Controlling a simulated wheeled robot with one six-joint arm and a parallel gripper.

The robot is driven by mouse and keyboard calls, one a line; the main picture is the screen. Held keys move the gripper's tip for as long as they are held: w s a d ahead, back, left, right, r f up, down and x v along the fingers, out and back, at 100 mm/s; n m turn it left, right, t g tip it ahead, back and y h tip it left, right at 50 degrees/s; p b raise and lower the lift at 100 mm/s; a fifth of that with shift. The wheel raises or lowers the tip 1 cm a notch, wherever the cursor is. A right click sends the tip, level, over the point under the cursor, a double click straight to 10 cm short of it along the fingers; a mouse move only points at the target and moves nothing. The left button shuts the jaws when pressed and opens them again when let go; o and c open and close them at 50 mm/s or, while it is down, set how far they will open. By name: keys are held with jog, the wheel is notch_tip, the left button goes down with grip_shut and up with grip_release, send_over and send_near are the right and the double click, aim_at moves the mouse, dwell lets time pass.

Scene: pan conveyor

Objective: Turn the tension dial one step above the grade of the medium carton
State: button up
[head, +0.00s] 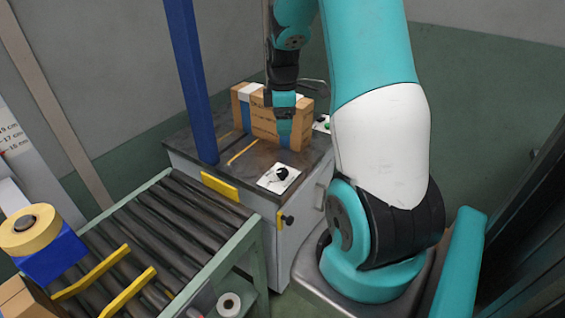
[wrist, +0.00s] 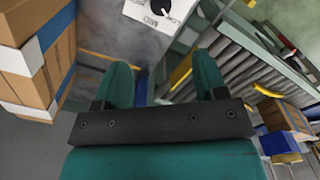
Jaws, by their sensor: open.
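The black dial (head: 282,173) sits on a white plate (head: 268,183) on the dark machine top. My gripper (head: 284,140) points down above the machine top, behind the dial and in front of a brown carton (head: 263,124). In the wrist view its two green fingers (wrist: 164,80) are apart, with nothing held between them. The carton has blue bands and white patches; I cannot tell its size class or grade.
A blue post (head: 192,80) rises from the machine top (head: 225,150). A roller conveyor (head: 170,220) with yellow rails lies at the left. A partly cut-off size chart (head: 15,140) is on the left wall. A green button (head: 327,125) is behind my arm.

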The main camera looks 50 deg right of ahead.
aim_at(282, 171)
notch_tip(282, 171, down, 16)
jog(key=shift+a+f, duration=0.1)
jog(key=shift+f, duration=0.1)
jog(key=c, duration=0.9)
